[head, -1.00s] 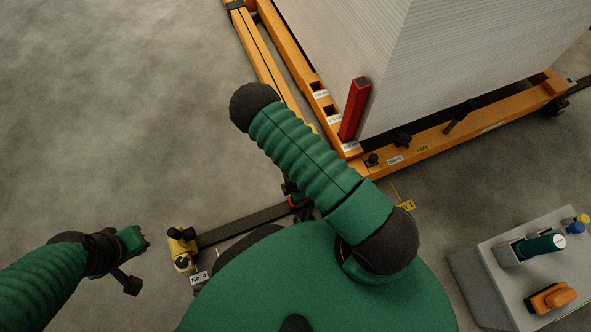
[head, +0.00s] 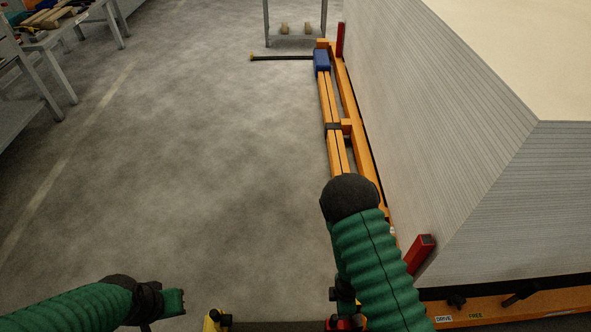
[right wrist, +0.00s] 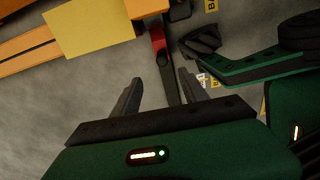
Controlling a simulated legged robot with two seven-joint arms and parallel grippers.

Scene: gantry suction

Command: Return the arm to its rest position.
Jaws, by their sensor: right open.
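My right arm comes up from the bottom of the head view, its black elbow (head: 350,198) uppermost. The right gripper is mostly hidden there behind the forearm. In the right wrist view the right gripper (right wrist: 157,84) has its two dark fingers spread, with nothing held between them. A dark bar with a red end (right wrist: 158,40) lies beyond the fingers. My left arm reaches in from the lower left, and its left gripper (head: 173,303) hangs above bare floor. Its fingers are too small and turned away to tell their state.
A large pale stack (head: 470,160) stands at the right on an orange frame (head: 334,95) with red posts (head: 420,252). A yellow fitting (head: 213,320) shows at the bottom edge. Grey benches (head: 70,40) stand far left. The floor (head: 200,150) between is clear.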

